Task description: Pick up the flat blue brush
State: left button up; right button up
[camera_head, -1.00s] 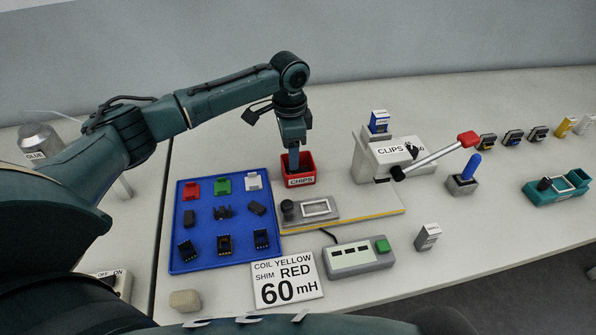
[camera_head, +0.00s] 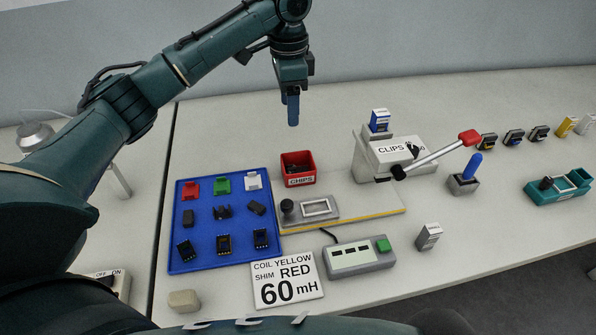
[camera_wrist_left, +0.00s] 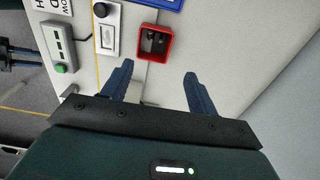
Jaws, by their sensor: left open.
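A blue upright handle (camera_head: 472,166) stands in a small grey block (camera_head: 462,185) right of the clips machine in the head view. It looks like the flat blue brush; its lower end is hidden in the block. My left gripper (camera_head: 293,122) hangs in the air above and behind the red chips bin (camera_head: 300,182), well left of the blue handle. In the left wrist view the gripper's blue fingers (camera_wrist_left: 156,72) are apart with nothing between them, and the red bin (camera_wrist_left: 168,46) with dark pieces inside lies beyond them.
A grey clips machine (camera_head: 402,152) with a red-knobbed lever (camera_head: 469,138) stands between my gripper and the blue handle. A blue tray (camera_head: 187,248) of parts is at left. A teal fixture (camera_head: 557,190) is at right. The table behind the bin is clear.

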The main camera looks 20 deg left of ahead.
aim_at(467, 178)
jog(key=k+l, duration=0.3)
jog(key=k, duration=0.15)
jog(key=k+l, duration=0.35)
jog(key=k, duration=0.1)
